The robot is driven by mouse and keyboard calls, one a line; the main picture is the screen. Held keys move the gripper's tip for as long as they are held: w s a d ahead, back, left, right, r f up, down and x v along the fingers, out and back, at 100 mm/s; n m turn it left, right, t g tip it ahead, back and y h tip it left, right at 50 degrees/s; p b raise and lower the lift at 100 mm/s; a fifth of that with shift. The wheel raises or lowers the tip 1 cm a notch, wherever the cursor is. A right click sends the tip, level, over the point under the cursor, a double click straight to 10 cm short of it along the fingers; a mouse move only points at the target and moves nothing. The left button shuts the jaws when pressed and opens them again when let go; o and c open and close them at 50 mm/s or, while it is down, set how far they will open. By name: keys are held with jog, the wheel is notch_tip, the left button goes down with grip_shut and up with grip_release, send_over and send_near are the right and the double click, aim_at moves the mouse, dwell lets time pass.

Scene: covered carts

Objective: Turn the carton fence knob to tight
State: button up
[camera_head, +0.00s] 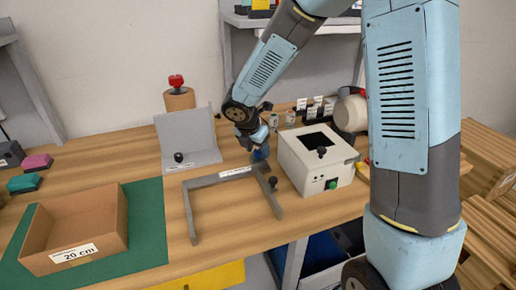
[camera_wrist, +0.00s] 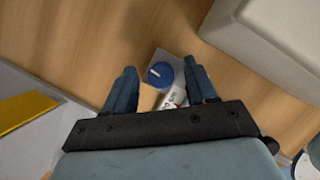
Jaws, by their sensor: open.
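A round blue knob (camera_wrist: 159,74) with a white pointer line sits on a small grey plate in the wrist view. A white label (camera_wrist: 173,97) lies beside it, too small to read, so I cannot confirm its name or its setting. My gripper (camera_wrist: 161,84) is open, with one dark finger on each side of the knob; I cannot tell whether they touch it. In the head view my gripper (camera_head: 258,148) points down behind the grey bracket frame (camera_head: 192,214), left of the white box, and largely hides the knob.
The white box (camera_head: 318,165) with black and green knobs stands close on the right. A grey upright fence (camera_head: 186,137) with a black knob stands to the left. An open carton (camera_head: 112,214) lies on a green mat (camera_head: 150,235). Bare wood separates the fence and bracket.

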grip_shut()
dwell(0.5)
